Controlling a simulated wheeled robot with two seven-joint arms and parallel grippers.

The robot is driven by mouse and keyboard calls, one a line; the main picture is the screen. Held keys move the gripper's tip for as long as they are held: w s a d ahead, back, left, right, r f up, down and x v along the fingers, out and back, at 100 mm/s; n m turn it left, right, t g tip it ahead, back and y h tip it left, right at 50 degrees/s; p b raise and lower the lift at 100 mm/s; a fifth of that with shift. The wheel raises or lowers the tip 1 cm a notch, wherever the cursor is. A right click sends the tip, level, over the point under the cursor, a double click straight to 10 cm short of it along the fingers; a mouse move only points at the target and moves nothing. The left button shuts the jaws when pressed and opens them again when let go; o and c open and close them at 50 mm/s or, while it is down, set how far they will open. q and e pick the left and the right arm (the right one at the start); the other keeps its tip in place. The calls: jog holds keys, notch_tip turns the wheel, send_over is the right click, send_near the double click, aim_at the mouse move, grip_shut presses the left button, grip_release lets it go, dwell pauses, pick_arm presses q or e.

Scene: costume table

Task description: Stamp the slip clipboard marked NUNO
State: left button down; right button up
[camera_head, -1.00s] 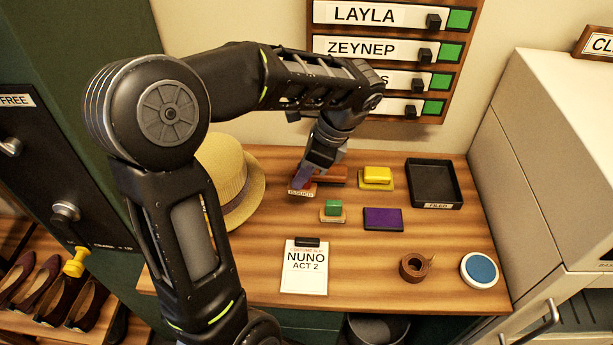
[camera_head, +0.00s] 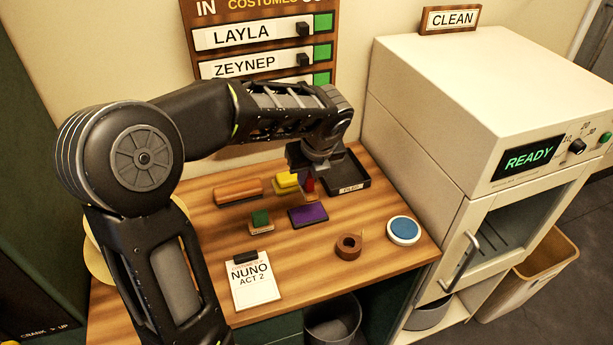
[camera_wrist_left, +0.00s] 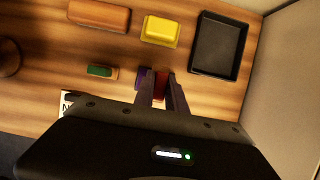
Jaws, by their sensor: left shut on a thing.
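The clipboard marked NUNO, ACT 2 (camera_head: 252,289) lies at the table's front left; a corner of it shows at the left in the left wrist view (camera_wrist_left: 67,101). My left gripper (camera_head: 306,180) is shut on a red-handled stamp (camera_head: 310,186) with a wooden base. It holds the stamp just behind the purple pad (camera_head: 308,216), beside the black tray; whether the stamp is clear of the table is hard to tell. The red handle also shows between the fingers in the left wrist view (camera_wrist_left: 161,86). My right gripper is not in view.
A green stamp (camera_head: 260,218), a brown block (camera_head: 238,191) and a yellow piece (camera_head: 286,180) stand near the pad. The FILED tray (camera_head: 351,187) is at the back right. A tape roll (camera_head: 348,246) and blue round pad (camera_head: 404,229) lie right of the clipboard, near the white cabinet (camera_head: 418,140).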

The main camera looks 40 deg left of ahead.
aim_at(309, 190)
pick_arm(q)
jog(key=shift+f, duration=0.15)
notch_tip(309, 190, down, 6)
jog(key=b, duration=0.5)
jog(key=shift+b, duration=0.35)
jog(key=shift+f+b, duration=0.3)
jog(key=shift+f, duration=0.05)
dwell(0.9)
jog(key=shift+s, duration=0.1)
dwell(1.7)
notch_tip(309, 190, up, 5)
jog(key=p, duration=0.5)
jog(key=shift+f, duration=0.1)
notch_tip(309, 190, up, 2)
jog(key=shift+r+p, duration=0.1)
jog(key=shift+p, duration=1.1)
